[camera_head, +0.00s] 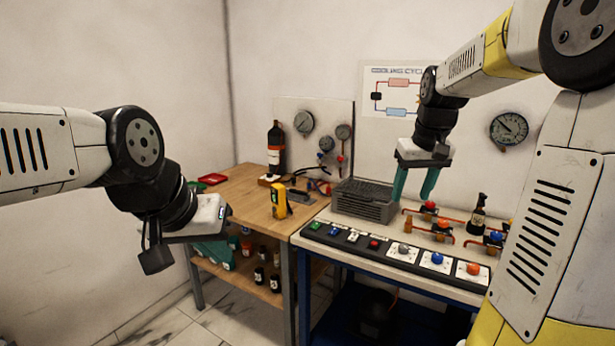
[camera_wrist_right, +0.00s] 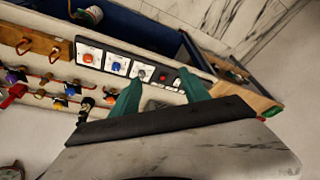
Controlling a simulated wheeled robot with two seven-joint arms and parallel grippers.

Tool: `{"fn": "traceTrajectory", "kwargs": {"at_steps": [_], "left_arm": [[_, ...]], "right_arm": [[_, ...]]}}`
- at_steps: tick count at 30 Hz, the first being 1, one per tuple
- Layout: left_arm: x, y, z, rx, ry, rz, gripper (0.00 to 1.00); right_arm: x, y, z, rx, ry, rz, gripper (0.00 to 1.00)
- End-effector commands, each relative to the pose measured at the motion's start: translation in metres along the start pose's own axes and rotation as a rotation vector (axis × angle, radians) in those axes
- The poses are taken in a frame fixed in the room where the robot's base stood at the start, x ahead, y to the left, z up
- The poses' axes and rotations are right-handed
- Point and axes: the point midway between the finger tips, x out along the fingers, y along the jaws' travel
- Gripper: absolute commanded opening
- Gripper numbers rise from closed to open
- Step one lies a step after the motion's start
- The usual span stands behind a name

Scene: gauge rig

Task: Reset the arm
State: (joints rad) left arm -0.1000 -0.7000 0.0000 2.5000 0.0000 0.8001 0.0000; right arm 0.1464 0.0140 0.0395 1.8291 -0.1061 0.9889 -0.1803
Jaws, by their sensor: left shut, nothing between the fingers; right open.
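My right gripper (camera_head: 413,190) hangs in the air in front of the back wall, its two teal fingers pointing down and apart, with nothing between them. In the head view it overlaps the grey ribbed box (camera_head: 366,203). In the right wrist view my right gripper (camera_wrist_right: 162,84) has its fingers spread toward the control panel strip (camera_wrist_right: 116,64), which also shows in the head view (camera_head: 390,254). My left gripper (camera_head: 213,250) is at the left, in front of the wooden bench; its teal fingers are partly hidden by its own wrist and look shut and empty.
The wooden bench (camera_head: 245,196) holds a yellow meter (camera_head: 279,199), a dark bottle (camera_head: 275,148) and a red tray (camera_head: 213,179). Orange-red pipes with valves (camera_head: 437,226) and a small dark bottle (camera_head: 478,214) stand at the right. A round gauge (camera_head: 509,129) hangs on the wall.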

Motion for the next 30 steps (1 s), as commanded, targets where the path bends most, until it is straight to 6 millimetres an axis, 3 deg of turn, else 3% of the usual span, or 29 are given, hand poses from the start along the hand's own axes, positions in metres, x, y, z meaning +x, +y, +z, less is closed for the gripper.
{"fn": "traceTrajectory", "kwargs": {"at_steps": [1, 6, 12, 15, 21, 30], "left_arm": [[0.000, 0.000, 0.000, 0.000, 0.000, 0.000, 0.00], [0.000, 0.000, 0.000, 0.000, 0.000, 0.000, 0.00], [0.000, 0.000, 0.000, 0.000, 0.000, 0.000, 0.00], [0.000, 0.000, 0.000, 0.000, 0.000, 0.000, 0.00], [0.000, 0.000, 0.000, 0.000, 0.000, 0.000, 0.00], [0.000, 0.000, 0.000, 0.000, 0.000, 0.000, 0.00]], "right_arm": [[-0.016, -0.017, 0.019, -0.001, 0.031, -0.007, 0.54], [-0.045, -0.061, 0.081, 0.015, 0.120, -0.045, 0.54], [-0.053, -0.099, 0.152, 0.039, 0.209, -0.101, 0.54], [-0.050, -0.110, 0.176, 0.049, 0.235, -0.124, 0.54], [-0.045, -0.119, 0.196, 0.058, 0.256, -0.144, 0.54], [-0.045, -0.119, 0.196, 0.059, 0.255, -0.144, 0.54]]}}
